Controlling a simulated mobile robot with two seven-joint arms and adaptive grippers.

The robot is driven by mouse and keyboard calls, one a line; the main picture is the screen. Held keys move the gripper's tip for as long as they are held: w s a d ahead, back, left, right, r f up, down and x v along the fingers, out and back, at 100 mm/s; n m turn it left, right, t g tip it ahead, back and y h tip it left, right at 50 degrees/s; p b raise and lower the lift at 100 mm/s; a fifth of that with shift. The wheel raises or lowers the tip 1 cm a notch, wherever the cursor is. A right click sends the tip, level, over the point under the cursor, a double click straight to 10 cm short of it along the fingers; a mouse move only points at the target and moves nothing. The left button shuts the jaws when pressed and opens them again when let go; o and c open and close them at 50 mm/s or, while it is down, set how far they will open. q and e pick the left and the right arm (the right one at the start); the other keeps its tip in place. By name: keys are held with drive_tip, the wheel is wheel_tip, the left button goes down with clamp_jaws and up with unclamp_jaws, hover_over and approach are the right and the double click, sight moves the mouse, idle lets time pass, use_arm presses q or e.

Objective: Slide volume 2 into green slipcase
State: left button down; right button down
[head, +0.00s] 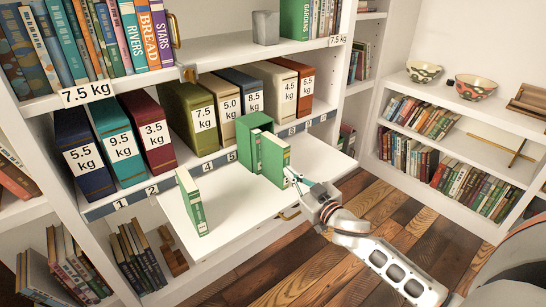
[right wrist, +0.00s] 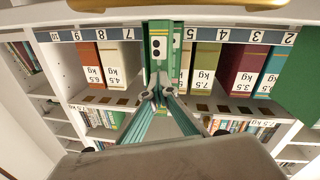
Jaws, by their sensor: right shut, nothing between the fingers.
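The green slipcase (head: 245,143) stands towards the back of the white pull-out shelf. A green volume with two dots on its spine, volume 2 (head: 272,160), stands upright at the slipcase's open side and sticks out in front; its dotted spine shows in the right wrist view (right wrist: 158,52). A one-dot green spine (right wrist: 176,45) is beside it. My right gripper (head: 290,176) is shut and empty, its fingertips close to volume 2's spine; I cannot tell whether they touch. The fingers also meet in the wrist view (right wrist: 159,95). My left gripper is not in view.
Another green book (head: 190,203) stands alone at the pull-out shelf's front left. A row of weight-labelled volumes, such as the olive one (head: 190,118), stands behind the numbered strip (head: 170,180). The shelf (head: 245,205) is bare between the two green groups.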

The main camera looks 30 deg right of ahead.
drive_tip(key=shift+s+a, duration=0.2)
drive_tip(key=shift+s, duration=0.2)
drive_tip(key=shift+s+p, duration=0.35)
drive_tip(key=shift+s, duration=0.7)
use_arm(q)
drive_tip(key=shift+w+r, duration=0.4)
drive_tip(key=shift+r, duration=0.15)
use_arm(e)
drive_tip(key=s, duration=1.1)
drive_tip(key=shift+s+a, duration=0.3)
drive_tip(key=shift+w, duration=0.1)
